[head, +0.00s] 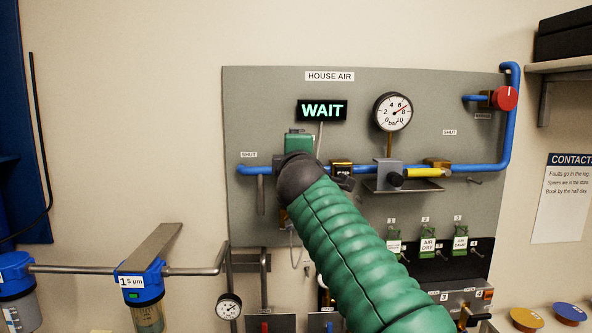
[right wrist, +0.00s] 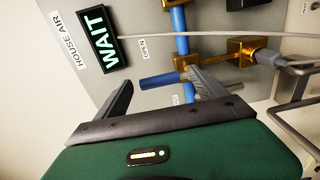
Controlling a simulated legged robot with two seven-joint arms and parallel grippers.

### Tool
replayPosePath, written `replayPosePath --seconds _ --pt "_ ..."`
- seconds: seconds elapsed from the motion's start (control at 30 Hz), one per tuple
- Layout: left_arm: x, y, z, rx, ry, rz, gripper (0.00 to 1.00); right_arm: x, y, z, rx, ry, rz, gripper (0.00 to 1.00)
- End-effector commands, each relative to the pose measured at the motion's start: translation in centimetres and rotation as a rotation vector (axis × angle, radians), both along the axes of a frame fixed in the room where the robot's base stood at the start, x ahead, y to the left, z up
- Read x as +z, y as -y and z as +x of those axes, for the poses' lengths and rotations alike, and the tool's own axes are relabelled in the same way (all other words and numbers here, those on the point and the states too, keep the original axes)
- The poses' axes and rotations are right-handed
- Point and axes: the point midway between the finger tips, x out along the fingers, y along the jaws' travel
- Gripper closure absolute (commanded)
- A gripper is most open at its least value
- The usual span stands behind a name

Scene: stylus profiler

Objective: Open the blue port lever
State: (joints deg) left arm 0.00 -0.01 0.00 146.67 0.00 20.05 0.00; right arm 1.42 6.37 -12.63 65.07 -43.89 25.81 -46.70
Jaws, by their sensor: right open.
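The blue port lever (right wrist: 158,80) shows in the right wrist view as a short blue sleeve on a brass valve fitting (right wrist: 196,68). My right gripper (right wrist: 160,77) is open, with one finger on each side of the blue sleeve; I cannot tell whether either finger touches it. An OPEN label (right wrist: 145,48) is on the panel close by. In the head view my green right arm rises from the bottom and hides the lever and the fingertips. My left gripper is in neither view.
The grey HOUSE AIR panel (head: 260,100) carries a lit WAIT sign (head: 322,111), a pressure gauge (head: 393,111), a blue pipe (head: 509,130), a yellow handle (head: 424,173) and a red knob (head: 505,98). Blue-topped filters (head: 140,284) stand at the lower left.

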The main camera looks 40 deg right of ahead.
Motion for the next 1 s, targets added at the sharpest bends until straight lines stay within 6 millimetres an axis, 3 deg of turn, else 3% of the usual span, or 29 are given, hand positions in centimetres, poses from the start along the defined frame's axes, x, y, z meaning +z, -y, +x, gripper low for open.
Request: replayPosePath --seconds 0.03,0.2,0.5,0.67,1.0 --pt "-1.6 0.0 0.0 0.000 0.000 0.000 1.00 -0.8 -0.7 -1.0 0.004 0.005 0.000 0.19" --pt "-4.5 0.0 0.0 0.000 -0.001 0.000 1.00 -0.9 -3.3 -5.4 0.004 0.005 0.000 0.19" --pt "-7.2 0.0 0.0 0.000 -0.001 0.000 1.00 -0.6 -7.1 -11.3 0.001 -0.002 0.001 0.19" --pt "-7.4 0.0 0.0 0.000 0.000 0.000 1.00 -0.4 -7.7 -12.4 -0.001 -0.005 0.002 0.19" --pt "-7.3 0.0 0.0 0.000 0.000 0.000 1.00 -0.3 -7.8 -12.4 -0.001 -0.005 0.002 0.19"
